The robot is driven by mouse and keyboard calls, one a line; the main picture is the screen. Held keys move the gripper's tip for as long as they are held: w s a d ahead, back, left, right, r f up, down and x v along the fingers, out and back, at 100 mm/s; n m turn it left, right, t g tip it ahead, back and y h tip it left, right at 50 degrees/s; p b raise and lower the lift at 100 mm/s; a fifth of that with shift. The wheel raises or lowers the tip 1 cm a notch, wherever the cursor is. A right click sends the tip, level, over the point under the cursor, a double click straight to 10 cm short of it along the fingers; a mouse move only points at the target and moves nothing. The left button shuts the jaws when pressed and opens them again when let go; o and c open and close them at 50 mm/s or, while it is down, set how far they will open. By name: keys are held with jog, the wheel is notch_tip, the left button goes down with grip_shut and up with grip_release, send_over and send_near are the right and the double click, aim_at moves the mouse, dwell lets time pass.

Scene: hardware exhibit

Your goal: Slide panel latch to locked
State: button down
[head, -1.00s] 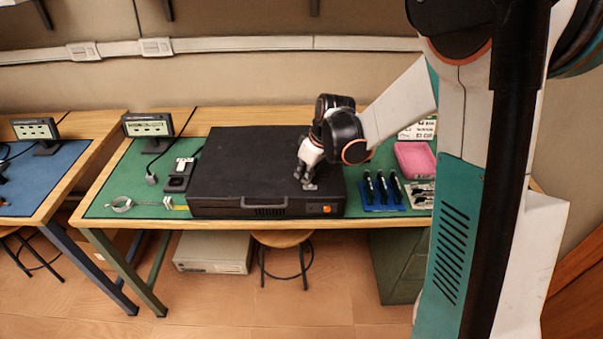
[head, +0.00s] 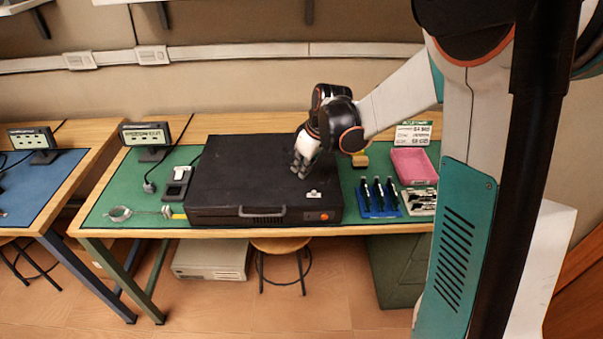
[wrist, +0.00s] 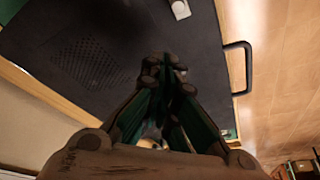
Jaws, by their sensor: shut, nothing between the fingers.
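The panel latch (head: 313,194) is a small pale tab on top of the black case (head: 235,170), near its front right corner. A small pale piece at the top edge of the wrist view (wrist: 180,9) looks like the same latch. My gripper (head: 299,174) is over the case top, behind and slightly left of the latch and apart from it. Its fingers (wrist: 165,66) are closed together and empty, pointing down toward the case. Any lock marking near the latch is too small to read.
The case's front handle (head: 262,212) and an orange button (head: 324,216) face the front edge. To the right are a blue tool rack (head: 378,204) and a pink tray (head: 414,166). A small display (head: 146,134) stands at the back left.

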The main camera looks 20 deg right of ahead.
jog(key=shift+p+v, duration=0.75)
jog(key=shift+v, duration=2.05)
jog(key=s+a+r+m+t+h, duration=0.1)
jog(key=s+a+r+m+t, duration=0.1)
jog(key=s, duration=1)
jog(key=s+a+r+m+t+h, duration=0.1)
jog(key=s+a+r+m+t, duration=0.1)
jog(key=s+r+m, duration=0.2)
jog(key=s+r, duration=0.3)
jog(key=s, duration=0.5)
jog(key=shift+r+m, duration=0.15)
jog(key=shift+m, duration=0.15)
